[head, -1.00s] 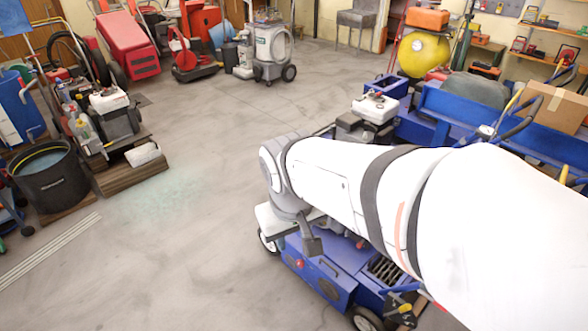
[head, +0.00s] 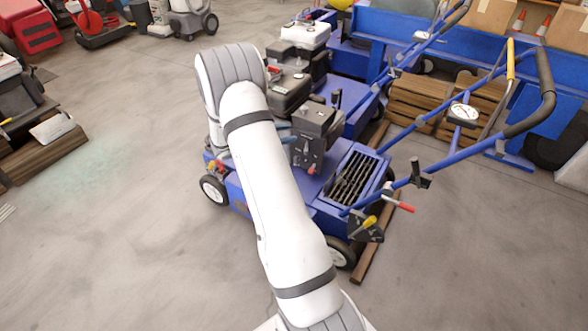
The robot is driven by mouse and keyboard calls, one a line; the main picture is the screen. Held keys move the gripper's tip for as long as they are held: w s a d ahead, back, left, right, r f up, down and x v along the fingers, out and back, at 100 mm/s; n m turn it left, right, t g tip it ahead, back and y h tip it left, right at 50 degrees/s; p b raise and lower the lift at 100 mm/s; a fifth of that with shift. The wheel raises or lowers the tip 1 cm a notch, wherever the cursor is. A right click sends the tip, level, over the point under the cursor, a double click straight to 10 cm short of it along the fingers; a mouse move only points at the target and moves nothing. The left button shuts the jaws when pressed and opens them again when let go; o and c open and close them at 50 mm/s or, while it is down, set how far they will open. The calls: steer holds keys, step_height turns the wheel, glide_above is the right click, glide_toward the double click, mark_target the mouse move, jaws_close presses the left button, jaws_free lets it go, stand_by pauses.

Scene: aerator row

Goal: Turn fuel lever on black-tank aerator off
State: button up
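The nearest blue aerator (head: 233,193) stands in the middle of the head view, partly behind my arm. A black tank (head: 286,92) sits on its engine, with a small red part beside it. A dark grey control box (head: 312,128) with small levers, one red-tipped, stands closer to me. I cannot tell which small part is the fuel lever or how it is set. My white arm rises from the bottom and bends at a grey joint over the aerator's left side. My gripper does not show; it may be behind the arm or the machine.
A second blue aerator with a white tank (head: 306,34) stands just behind. Blue handlebars (head: 440,107) with black grips reach up to the right. A wooden crate (head: 418,101) stands behind them. The floor (head: 120,240) at left is clear.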

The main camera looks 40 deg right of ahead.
steer(key=w+d+f+n+t+h+b, duration=0.1)
steer(key=w+f+n+b, duration=0.1)
steer(key=f, duration=0.4)
steer(key=w+d+f+n+t+b, duration=0.1)
steer(key=w+d+f+n+t, duration=0.1)
steer(key=f, duration=0.4)
steer(key=n+t+b, duration=0.4)
steer(key=n, duration=0.1)
glide_toward(296, 160)
steer(key=w+d, duration=0.1)
steer(key=w, duration=0.1)
steer(key=shift+s+d+f+h, duration=0.15)
steer(key=shift+d+f+h, duration=0.25)
steer(key=shift+f, duration=0.3)
steer(key=b+x, duration=0.2)
steer(key=x, duration=0.4)
steer(key=shift+w+d+r, duration=0.15)
steer(key=shift+w+d, duration=0.15)
steer(key=shift+d, duration=0.3)
